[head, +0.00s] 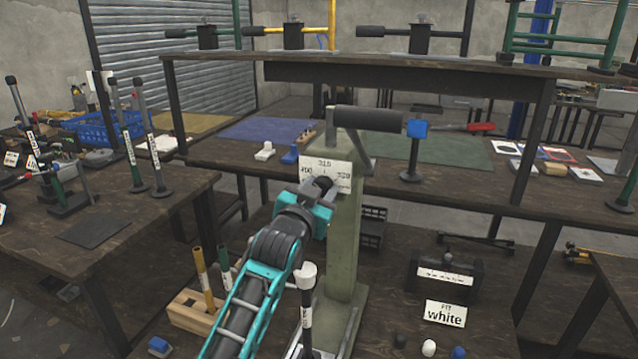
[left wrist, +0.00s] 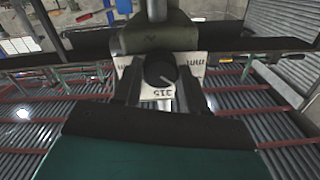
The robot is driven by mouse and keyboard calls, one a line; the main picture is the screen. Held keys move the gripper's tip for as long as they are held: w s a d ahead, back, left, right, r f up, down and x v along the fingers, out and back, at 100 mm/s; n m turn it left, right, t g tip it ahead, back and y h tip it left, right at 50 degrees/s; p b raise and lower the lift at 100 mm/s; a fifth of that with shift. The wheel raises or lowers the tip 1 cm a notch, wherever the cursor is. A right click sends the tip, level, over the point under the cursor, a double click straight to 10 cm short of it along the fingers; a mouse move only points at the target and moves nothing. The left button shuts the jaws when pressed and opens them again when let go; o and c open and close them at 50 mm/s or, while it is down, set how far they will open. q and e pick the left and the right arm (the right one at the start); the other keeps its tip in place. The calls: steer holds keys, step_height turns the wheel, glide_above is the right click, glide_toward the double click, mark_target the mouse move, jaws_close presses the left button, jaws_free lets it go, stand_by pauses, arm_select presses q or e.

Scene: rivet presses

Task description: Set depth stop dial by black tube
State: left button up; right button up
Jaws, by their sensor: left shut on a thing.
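The depth stop dial is a dark round knob (head: 321,187) on a white plate (head: 340,172) on the press's green column (head: 345,235). The plate carries numbers; the one at its top looks like 315. My left gripper (head: 318,192) is at the plate, shut on the knob. In the left wrist view the knob (left wrist: 160,71) sits between my two fingers, with 315 below it; its exact setting is unclear. A black upright tube (head: 306,312) with a white top and a label stands in front of the press. Its label is too small to read. My right gripper is not in view.
A wooden block (head: 190,314) holds coloured tubes left of the press. A black box (head: 445,275) and a card reading "white" (head: 445,314) lie to the right. Several labelled black posts stand on the left table (head: 150,205). The press handle (head: 366,120) juts out above the dial.

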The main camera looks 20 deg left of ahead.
arm_select(q)
steer(key=shift+r+m+p, duration=0.2)
steer(key=shift+m+p, duration=0.6)
steer(key=shift+m, duration=0.1)
steer(key=shift+m+p, duration=0.4)
steer(key=shift+m, duration=0.1)
steer(key=shift+f+m+p, duration=0.2)
steer(key=shift+m+p, duration=1.4)
steer(key=shift+m, duration=1.6)
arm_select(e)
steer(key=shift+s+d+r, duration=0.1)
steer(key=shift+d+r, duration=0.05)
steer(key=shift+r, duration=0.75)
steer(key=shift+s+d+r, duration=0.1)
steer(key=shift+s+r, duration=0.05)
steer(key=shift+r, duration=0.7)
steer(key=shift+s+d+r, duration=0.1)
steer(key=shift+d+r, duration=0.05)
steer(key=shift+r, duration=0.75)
arm_select(q)
steer(key=o, duration=1.1)
steer(key=shift+c, duration=0.2)
